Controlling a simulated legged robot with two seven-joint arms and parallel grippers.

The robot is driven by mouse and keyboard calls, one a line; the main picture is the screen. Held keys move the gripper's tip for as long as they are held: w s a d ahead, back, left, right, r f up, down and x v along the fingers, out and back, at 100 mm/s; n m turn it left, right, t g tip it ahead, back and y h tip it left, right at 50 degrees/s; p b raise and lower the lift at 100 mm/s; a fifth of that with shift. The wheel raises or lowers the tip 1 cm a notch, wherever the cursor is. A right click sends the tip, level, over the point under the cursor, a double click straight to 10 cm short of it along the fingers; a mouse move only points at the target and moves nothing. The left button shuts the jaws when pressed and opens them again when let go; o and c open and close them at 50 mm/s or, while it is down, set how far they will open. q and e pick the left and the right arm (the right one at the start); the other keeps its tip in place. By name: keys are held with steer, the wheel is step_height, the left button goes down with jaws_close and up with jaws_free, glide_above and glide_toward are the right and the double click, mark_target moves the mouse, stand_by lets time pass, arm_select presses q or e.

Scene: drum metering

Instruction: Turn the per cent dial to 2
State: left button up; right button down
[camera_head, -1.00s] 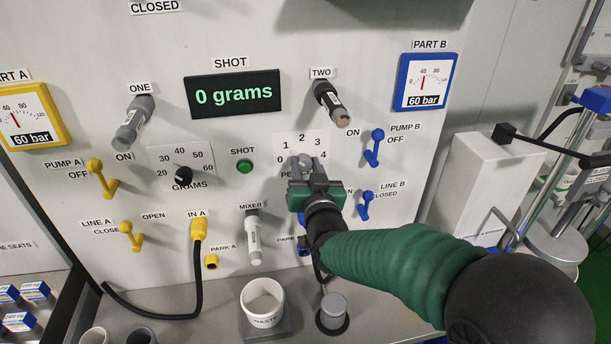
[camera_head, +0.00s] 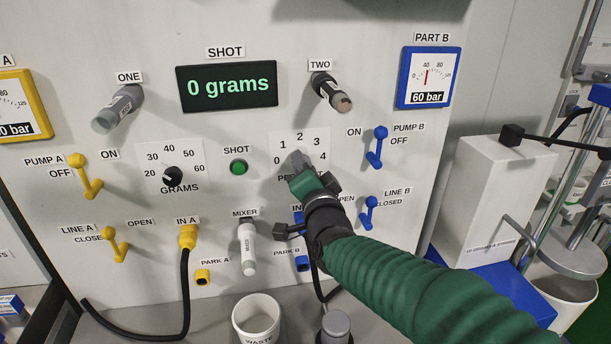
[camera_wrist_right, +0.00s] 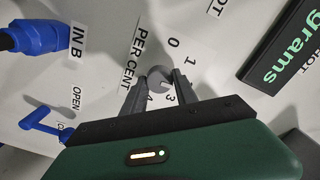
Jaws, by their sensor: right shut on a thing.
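The per cent dial's white scale plate (camera_head: 318,143), marked 0 to 4, is on the panel in the head view. My right gripper (camera_head: 299,160) covers the dial's knob there. In the right wrist view the grey round knob (camera_wrist_right: 159,77) sits between the two fingers of my right gripper (camera_wrist_right: 160,88), which is shut on it. The PER CENT label (camera_wrist_right: 141,55) shows beside it. The knob's pointer is hidden or too small to read, so its setting cannot be told. My left gripper is not in view.
The grams dial (camera_head: 172,176) and green shot button (camera_head: 239,167) are to the left. The blue pump B lever (camera_head: 377,147) and line B lever (camera_head: 369,212) are to the right. A white waste cup (camera_head: 256,319) stands below.

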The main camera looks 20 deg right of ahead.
steer(key=shift+a+f, duration=0.1)
steer(key=shift+f, duration=0.25)
steer(key=c, duration=1.3)
jaws_free()
steer(key=o, duration=0.3)
steer(key=shift+w, duration=0.2)
steer(key=shift+o, duration=0.2)
steer(key=shift+r+m, duration=0.15)
steer(key=shift+m, duration=0.15)
